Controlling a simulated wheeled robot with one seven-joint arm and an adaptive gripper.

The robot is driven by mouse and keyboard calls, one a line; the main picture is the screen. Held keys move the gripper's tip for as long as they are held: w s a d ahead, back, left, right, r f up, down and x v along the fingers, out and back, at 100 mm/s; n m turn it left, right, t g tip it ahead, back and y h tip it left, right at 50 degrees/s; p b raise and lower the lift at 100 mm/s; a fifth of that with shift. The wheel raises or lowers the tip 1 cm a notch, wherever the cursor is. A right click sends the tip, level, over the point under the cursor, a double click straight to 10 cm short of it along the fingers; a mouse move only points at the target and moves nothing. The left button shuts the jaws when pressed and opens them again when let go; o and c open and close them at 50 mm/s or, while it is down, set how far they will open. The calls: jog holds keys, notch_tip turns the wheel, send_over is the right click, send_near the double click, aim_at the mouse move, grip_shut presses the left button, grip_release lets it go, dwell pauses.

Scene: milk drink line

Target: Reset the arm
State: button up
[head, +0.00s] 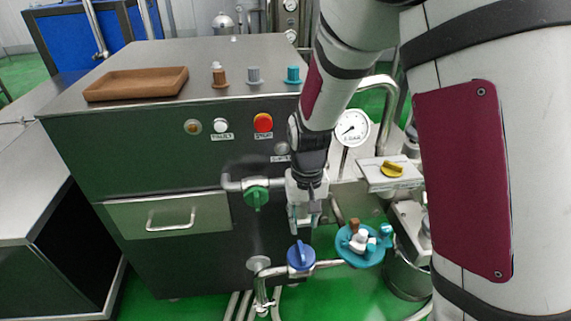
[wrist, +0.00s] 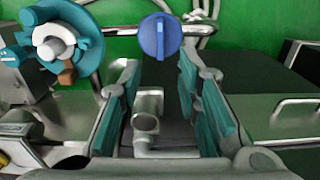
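My gripper (head: 304,222) hangs in front of the steel cabinet, to the right of the green valve knob (head: 256,198) and above the blue valve knob (head: 301,256). In the wrist view my gripper (wrist: 160,95) shows its two teal-padded fingers apart, with nothing held between them. The blue knob (wrist: 160,37) is beyond the fingertips in that view. A steel pipe fitting (wrist: 146,125) shows between and below the fingers. My arm comes down from the upper right in the head view.
A teal round tray (head: 345,257) with small white, teal and brown pieces is right of the blue knob. A brown tray (head: 136,84) and several small knobbed pieces sit on the cabinet top. A gauge (head: 352,128), a yellow knob (head: 391,169) and a drawer handle (head: 171,221) are nearby.

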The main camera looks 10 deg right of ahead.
jog(key=s+d+r+t+p, duration=0.1)
jog(key=s+r, duration=0.1)
jog(key=r, duration=0.4)
jog(key=s+d+r+p, duration=0.1)
jog(key=s+r+p, duration=0.1)
jog(key=r, duration=0.3)
jog(key=s+d+r+t+p, duration=0.1)
jog(key=s+d+r+p, duration=0.2)
jog(key=s+r, duration=0.7)
jog(key=s+d+r+t+p, duration=0.2)
jog(key=s+r+p, duration=0.1)
jog(key=s+r, duration=0.7)
jog(key=shift+s+d+r, duration=0.35)
jog(key=shift+s+d, duration=0.05)
jog(key=shift+s, duration=0.55)
